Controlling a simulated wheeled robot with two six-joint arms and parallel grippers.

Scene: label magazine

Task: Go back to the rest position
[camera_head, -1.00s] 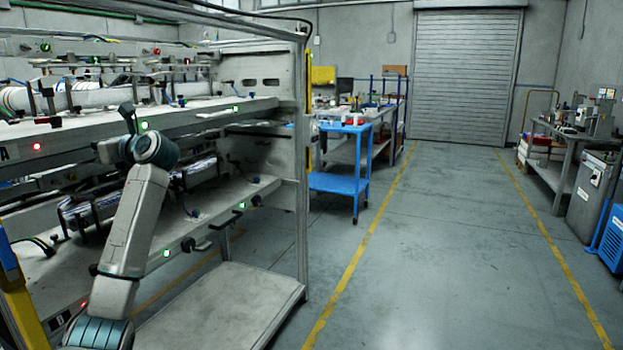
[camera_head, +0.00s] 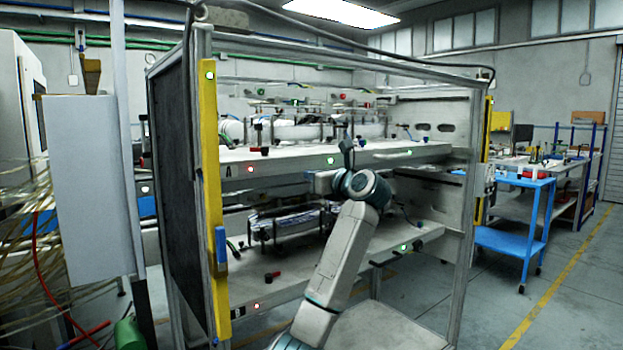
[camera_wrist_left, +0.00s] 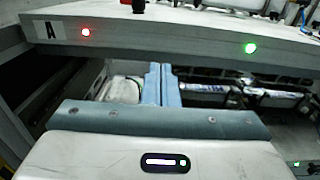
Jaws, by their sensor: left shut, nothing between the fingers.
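My left arm rises from the bottom middle of the head view, in front of the labelled rack (camera_head: 440,150). Its gripper (camera_head: 322,182) points into the gap between the upper shelf A (camera_head: 290,165) and the lower shelf B (camera_head: 330,278), largely hidden by the wrist. In the left wrist view the two blue-grey fingers (camera_wrist_left: 161,85) are together with nothing between them. The front edge of shelf A (camera_wrist_left: 150,52) runs just beyond and above them. My right gripper is in neither view.
A yellow post (camera_head: 211,190) and dark side panel bound the rack on the left. A white cabinet with loose strips stands further left. A blue cart (camera_head: 510,240) stands right of the rack, beside open floor with a yellow line (camera_head: 545,297).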

